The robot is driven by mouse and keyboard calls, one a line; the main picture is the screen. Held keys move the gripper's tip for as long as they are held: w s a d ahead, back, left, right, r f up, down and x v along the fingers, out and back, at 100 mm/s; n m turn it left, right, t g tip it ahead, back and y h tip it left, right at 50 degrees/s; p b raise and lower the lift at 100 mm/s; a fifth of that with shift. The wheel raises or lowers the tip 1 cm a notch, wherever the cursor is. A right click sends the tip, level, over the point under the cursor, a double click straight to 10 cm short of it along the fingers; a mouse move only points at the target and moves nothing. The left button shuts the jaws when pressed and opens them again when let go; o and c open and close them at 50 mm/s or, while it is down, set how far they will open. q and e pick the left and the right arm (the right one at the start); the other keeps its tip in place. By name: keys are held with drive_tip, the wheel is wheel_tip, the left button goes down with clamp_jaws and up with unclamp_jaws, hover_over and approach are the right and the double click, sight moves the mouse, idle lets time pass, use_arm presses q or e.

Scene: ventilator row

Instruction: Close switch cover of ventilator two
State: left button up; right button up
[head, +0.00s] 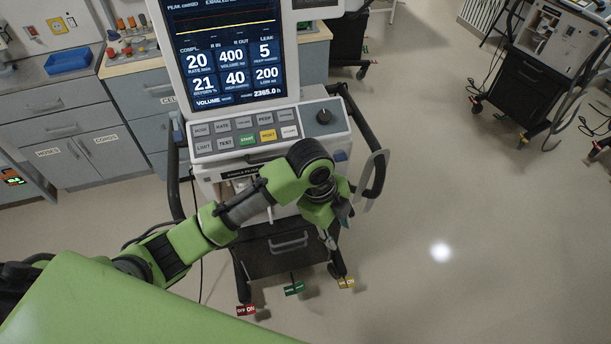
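A ventilator (203,170) stands upright in front of me in the head view, with a lit screen (230,55) and a panel of buttons and a dark knob. A pale, flat, upright flap (373,181) sticks out at its right side, inside the dark side rail; it may be the switch cover, standing open. My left gripper (340,222) is low at the ventilator's right front, just left of the flap and pointing down. Its fingers are small and partly hidden by my wrist, and I cannot tell whether they touch anything. My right gripper is out of view.
The dark side rail (374,135) curves close to the flap. Red, green and yellow caster tags (294,289) sit at the ventilator's base. A counter with a blue tray (69,61) is at the left. Another ventilator (560,45) stands at the right back. The floor between is clear.

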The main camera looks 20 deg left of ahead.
use_arm(q)
drive_tip(key=w+a+r+m+g+y, duration=0.1)
drive_tip(key=w+a+r+m+y, duration=0.2)
drive_tip(key=w+a+r+m, duration=0.75)
drive_tip(key=w+f+n+p, duration=0.1)
drive_tip(key=f, duration=0.2)
drive_tip(key=a+f+n+p, duration=0.1)
drive_tip(key=f, duration=0.3)
drive_tip(key=w+f+n+p, duration=0.1)
drive_tip(key=f, duration=0.2)
drive_tip(key=shift+w+a+f+p, duration=0.2)
drive_tip(key=shift+w+p, duration=0.15)
drive_tip(key=shift+f, duration=0.4)
clamp_jaws()
